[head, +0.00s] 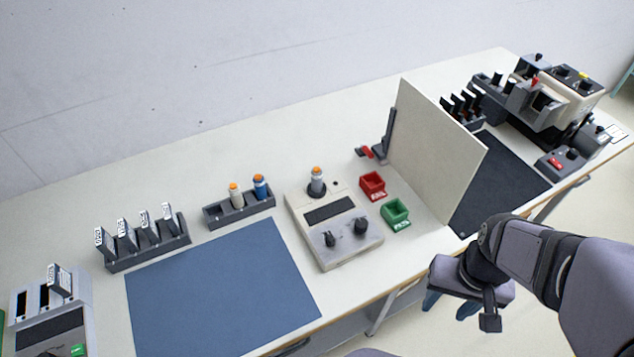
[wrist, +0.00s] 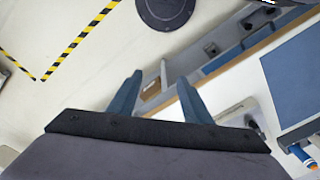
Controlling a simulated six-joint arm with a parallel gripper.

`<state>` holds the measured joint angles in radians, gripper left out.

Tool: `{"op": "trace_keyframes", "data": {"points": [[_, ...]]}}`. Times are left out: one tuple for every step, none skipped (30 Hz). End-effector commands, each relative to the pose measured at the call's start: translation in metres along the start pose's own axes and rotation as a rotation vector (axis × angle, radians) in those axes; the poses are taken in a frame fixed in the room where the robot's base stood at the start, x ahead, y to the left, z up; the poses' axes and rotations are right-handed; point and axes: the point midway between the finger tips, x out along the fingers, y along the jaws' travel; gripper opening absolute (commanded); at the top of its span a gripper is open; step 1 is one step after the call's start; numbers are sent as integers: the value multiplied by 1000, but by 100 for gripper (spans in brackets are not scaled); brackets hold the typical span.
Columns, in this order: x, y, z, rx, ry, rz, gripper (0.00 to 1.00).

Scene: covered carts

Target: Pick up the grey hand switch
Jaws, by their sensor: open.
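I cannot pick out a grey hand switch for certain. A small dark grey box with a red switch and a black knob (head: 560,163) sits near the front edge of the table's right end in the head view. A grey control unit (head: 352,252) with two black knobs stands mid-table. My gripper (head: 450,305) is off the table's front edge, right of the unit and left of the dark box, touching neither. In the wrist view its two blue fingers (wrist: 157,97) are apart with nothing between them.
An upright cream panel (head: 435,150) divides the table (head: 150,170). Red (head: 373,185) and green (head: 395,212) bins stand left of it. A blue mat (head: 222,290) and a dark mat (head: 500,185) lie bare. A tall machine (head: 560,95) crowds the far right.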

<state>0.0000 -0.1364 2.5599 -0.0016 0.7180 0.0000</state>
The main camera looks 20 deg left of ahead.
Motion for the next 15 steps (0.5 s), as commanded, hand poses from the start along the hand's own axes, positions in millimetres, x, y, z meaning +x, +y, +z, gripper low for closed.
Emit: {"op": "trace_keyframes", "data": {"points": [[0, 0, 0, 0, 0, 0, 44], [0, 0, 0, -1, 1, -1, 44], [0, -2, -2, -3, 5, -3, 44], [1, -3, -4, -6, 11, -6, 44], [1, -6, -7, -10, 19, -10, 44], [2, -10, -13, -17, 36, -18, 44], [3, -15, -19, -24, 51, -25, 44], [4, -20, -26, -31, 71, -35, 44], [6, -29, -37, -44, 102, -49, 44], [6, -38, -47, -55, 131, -62, 44], [8, -47, -58, -65, 163, -76, 44], [8, -60, -74, -80, 211, -95, 44], [9, -72, -87, -91, 252, -110, 44], [9, -84, -100, -102, 292, -124, 44], [9, -101, -118, -115, 351, -142, 44]]}}
